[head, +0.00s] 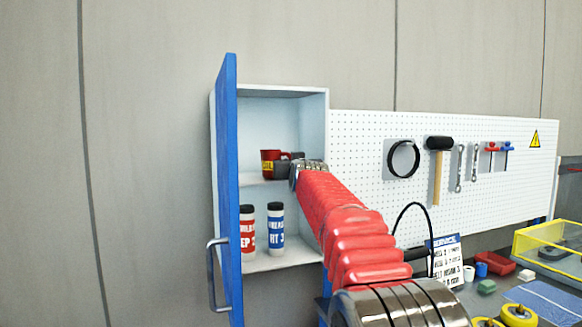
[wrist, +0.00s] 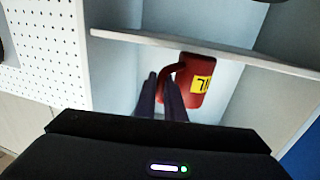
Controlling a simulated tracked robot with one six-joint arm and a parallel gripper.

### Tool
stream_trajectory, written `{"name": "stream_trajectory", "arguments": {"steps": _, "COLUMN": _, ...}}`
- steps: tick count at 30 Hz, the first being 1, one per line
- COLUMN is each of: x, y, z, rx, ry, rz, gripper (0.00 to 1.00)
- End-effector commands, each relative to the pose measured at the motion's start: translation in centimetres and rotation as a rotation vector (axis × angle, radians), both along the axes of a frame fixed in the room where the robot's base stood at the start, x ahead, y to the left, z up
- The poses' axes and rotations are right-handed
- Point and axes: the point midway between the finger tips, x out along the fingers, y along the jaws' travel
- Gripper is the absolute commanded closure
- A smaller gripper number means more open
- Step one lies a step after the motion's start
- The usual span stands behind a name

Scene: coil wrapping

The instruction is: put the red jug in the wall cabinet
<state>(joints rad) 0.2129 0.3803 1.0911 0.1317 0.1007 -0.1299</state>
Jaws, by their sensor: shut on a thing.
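The red jug (head: 268,164), with a yellow label, is inside the open wall cabinet (head: 320,112), at the level of its middle shelf (head: 250,181). My gripper (head: 287,160) reaches in from the right and is shut on the jug's handle. In the wrist view the picture is upside down; the fingers (wrist: 164,82) close around the handle of the jug (wrist: 199,82). The jug looks upright, its base at or just above the shelf (wrist: 200,51). I cannot tell whether it touches. The blue cabinet door (head: 229,190) stands open at the left.
Two white bottles, one with a red label (head: 247,232) and one with a blue label (head: 276,228), stand on the cabinet's lower level. A pegboard (head: 350,150) with hanging tools is to the right. The shelf left of the jug is narrow but clear.

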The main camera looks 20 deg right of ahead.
Motion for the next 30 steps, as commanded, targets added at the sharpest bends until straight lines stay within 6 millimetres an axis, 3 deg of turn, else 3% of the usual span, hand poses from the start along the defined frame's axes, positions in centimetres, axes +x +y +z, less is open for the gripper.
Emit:
{"name": "stream_trajectory", "arguments": {"steps": 9, "x": -0.06, "y": -0.05, "z": -0.51, "rx": 0.0, "ry": -0.002, "rz": -0.002, "gripper": 1.0}}
{"name": "stream_trajectory", "arguments": {"steps": 10, "x": -0.04, "y": -0.05, "z": -0.57, "rx": 0.0, "ry": -0.001, "rz": -0.001, "gripper": 0.9}}
{"name": "stream_trajectory", "arguments": {"steps": 18, "x": -0.04, "y": -0.04, "z": -0.55, "rx": 0.0, "ry": -0.001, "rz": -0.001, "gripper": 0.72}}
{"name": "stream_trajectory", "arguments": {"steps": 30, "x": -0.34, "y": 0.07, "z": -0.49, "rx": 0.0, "ry": -0.001, "rz": -0.002, "gripper": 0.72}}
